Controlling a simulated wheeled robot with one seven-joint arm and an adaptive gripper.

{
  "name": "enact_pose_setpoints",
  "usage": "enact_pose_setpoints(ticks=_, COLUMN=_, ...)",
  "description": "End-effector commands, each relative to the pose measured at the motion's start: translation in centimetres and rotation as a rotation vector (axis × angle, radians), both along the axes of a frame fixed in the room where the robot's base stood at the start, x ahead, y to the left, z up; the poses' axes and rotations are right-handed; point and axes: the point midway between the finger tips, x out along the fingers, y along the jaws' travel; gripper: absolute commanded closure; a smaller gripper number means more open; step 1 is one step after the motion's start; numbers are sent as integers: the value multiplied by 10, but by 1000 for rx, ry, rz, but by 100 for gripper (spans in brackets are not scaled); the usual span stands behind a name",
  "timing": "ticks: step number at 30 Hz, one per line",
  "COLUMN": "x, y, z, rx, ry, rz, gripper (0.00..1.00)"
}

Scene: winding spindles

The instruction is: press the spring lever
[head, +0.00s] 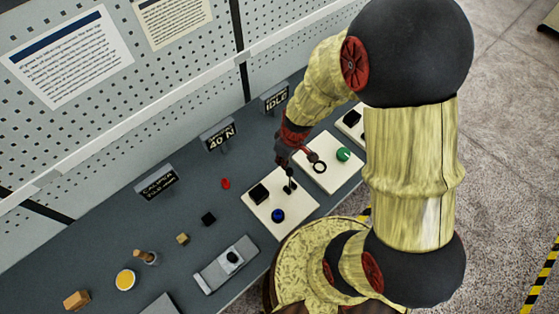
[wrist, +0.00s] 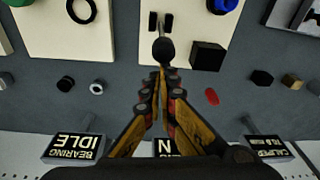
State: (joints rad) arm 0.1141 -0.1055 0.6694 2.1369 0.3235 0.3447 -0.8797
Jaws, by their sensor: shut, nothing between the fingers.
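The spring lever, a dark stick with a round black knob (wrist: 163,49), stands on a white panel (wrist: 124,50) between two small black posts. In the head view the lever (head: 289,187) is small and partly hard to make out below my gripper. My gripper (wrist: 161,72) is shut and empty, its fingertips together right by the knob in the wrist view. I cannot tell whether the tips touch it. In the head view my gripper (head: 290,163) comes down from behind the panel. The lever looks roughly upright.
The same panel holds a black block (head: 258,193) and a blue knob (head: 278,215). A neighbouring white panel has a black ring (head: 319,167) and a green knob (head: 343,154). Signs, including "40 N" (head: 218,135), stand behind. Loose small parts lie left.

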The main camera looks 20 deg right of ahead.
Motion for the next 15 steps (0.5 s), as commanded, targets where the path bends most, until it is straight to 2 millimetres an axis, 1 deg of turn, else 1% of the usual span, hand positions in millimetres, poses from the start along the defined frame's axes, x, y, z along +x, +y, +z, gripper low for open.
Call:
enact_pose_setpoints(ticks=9, x=-41, y=-14, z=4, rx=0, ry=-1, rz=-3, gripper=100)
enact_pose_setpoints(ticks=15, x=-62, y=-21, z=2, rx=-1, ry=0, rz=-1, gripper=100)
